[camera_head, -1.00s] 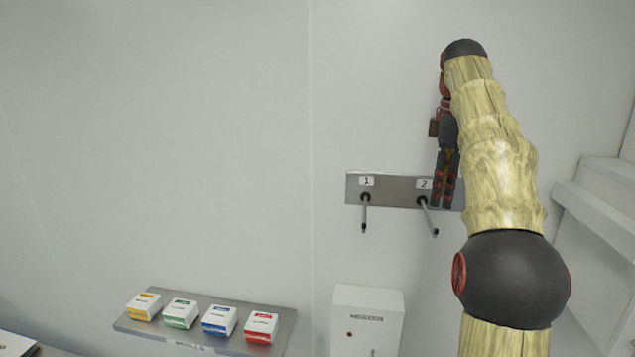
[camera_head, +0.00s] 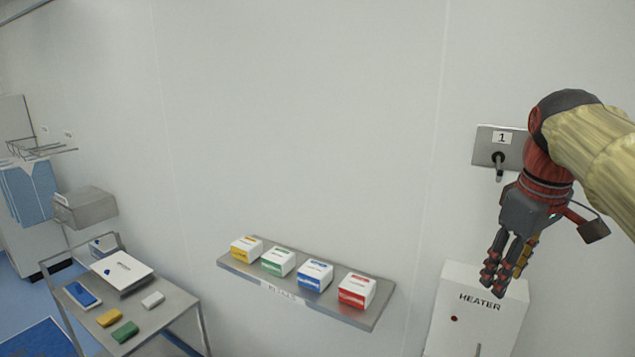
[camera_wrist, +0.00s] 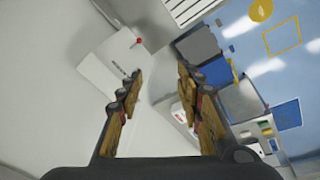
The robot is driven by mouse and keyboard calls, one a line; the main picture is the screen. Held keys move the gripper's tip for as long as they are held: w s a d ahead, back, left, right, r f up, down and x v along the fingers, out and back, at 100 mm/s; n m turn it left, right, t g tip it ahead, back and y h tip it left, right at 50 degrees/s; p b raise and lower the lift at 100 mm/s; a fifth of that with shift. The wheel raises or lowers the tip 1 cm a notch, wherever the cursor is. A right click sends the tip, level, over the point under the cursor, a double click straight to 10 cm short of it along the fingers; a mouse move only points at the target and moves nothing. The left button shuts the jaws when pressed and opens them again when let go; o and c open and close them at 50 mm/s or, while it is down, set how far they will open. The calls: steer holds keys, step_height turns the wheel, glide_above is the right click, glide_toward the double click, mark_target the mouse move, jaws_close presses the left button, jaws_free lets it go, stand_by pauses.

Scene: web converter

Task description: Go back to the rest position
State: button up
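My gripper (camera_head: 504,284) hangs fingers-down at the right of the head view, in front of the wall and above the heater's top as seen there. Nothing is between its fingers. In the wrist view the two fingers (camera_wrist: 160,108) stand apart with a clear gap. The white heater box (camera_head: 477,315) is below it on the wall; it also shows in the wrist view (camera_wrist: 112,62). The metal plate marked 1 (camera_head: 485,148) with its hook is above and left of my gripper. The rest of that plate is hidden behind my arm.
A wall shelf (camera_head: 374,318) holds yellow, green, blue and red labelled boxes (camera_head: 315,275). A metal cart (camera_head: 172,308) with small items stands at lower left. A grey box (camera_head: 88,208) and blue hanging cloths (camera_head: 28,192) are farther left. The wall's middle is bare.

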steer(key=s+a+f+m+t+b, duration=0.1)
steer(key=s+a+f+b, duration=0.3)
steer(key=f, duration=0.9)
steer(key=s+a+f+m+t+b, duration=0.1)
steer(key=s+a+f+b, duration=0.4)
steer(key=f, duration=0.8)
steer(key=s+a+f+m+t+b, duration=0.1)
steer(key=s+a+f+b, duration=0.4)
steer(key=f, duration=0.8)
steer(key=s+m+b, duration=0.1)
steer(key=s+b, duration=0.1)
steer(key=b, duration=0.1)
steer(key=shift+m+y, duration=0.3)
steer(key=shift+y, duration=0.1)
steer(key=o, duration=0.4)
steer(key=shift+s, duration=0.1)
steer(key=shift+c, duration=1.3)
